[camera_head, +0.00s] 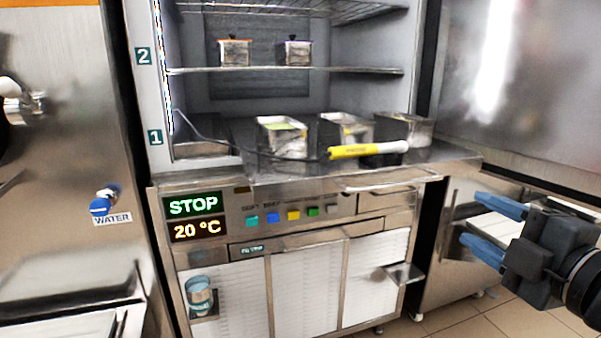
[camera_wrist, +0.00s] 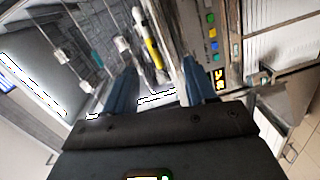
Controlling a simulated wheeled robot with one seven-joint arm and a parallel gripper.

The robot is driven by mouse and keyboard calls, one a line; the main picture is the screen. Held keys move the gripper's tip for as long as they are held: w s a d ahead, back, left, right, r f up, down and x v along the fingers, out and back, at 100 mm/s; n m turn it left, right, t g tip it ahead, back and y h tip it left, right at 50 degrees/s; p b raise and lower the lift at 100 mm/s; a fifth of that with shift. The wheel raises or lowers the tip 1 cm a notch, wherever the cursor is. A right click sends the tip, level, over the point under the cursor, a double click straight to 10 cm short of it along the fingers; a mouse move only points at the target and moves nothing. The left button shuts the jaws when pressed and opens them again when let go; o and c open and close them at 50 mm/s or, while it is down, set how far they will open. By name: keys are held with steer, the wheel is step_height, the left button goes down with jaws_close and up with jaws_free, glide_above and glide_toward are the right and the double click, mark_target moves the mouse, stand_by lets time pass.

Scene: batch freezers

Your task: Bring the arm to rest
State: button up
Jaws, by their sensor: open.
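My gripper (camera_head: 482,225) is at the right of the head view, in front of a steel cabinet to the right of the freezer. Its two blue fingers are apart, with nothing seen between them. In the wrist view my gripper (camera_wrist: 165,95) points toward the freezer's shelf and button panel, its fingers spread. The arm behind the gripper leaves the head view at the right edge.
The open batch freezer has a steel ledge (camera_head: 300,177) with metal pans and a yellow-handled tool (camera_head: 355,152). Two lidded containers stand on the upper shelf (camera_head: 340,70). A handle (camera_head: 402,273) juts from the lower front. Tiled floor (camera_head: 520,315) shows at lower right.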

steer(key=s+f+m+h, duration=0.3)
steer(key=s+f+m, duration=0.7)
steer(key=f, duration=0.5)
steer(key=s+a+f+m+g+h, duration=0.1)
steer(key=s+f+m, duration=0.15)
steer(key=s, duration=0.45)
steer(key=s+a+f+m+h, duration=0.15)
steer(key=s+f, duration=0.25)
steer(key=s, duration=0.4)
steer(key=s+r+m+g, duration=0.1)
steer(key=s+m, duration=0.4)
steer(key=s, duration=0.9)
step_height(320, 180, up, 13)
steer(key=p, duration=1.2)
steer(key=shift+a+r+y+p, duration=0.2)
steer(key=shift+y+p, duration=0.2)
steer(key=shift+y, duration=0.05)
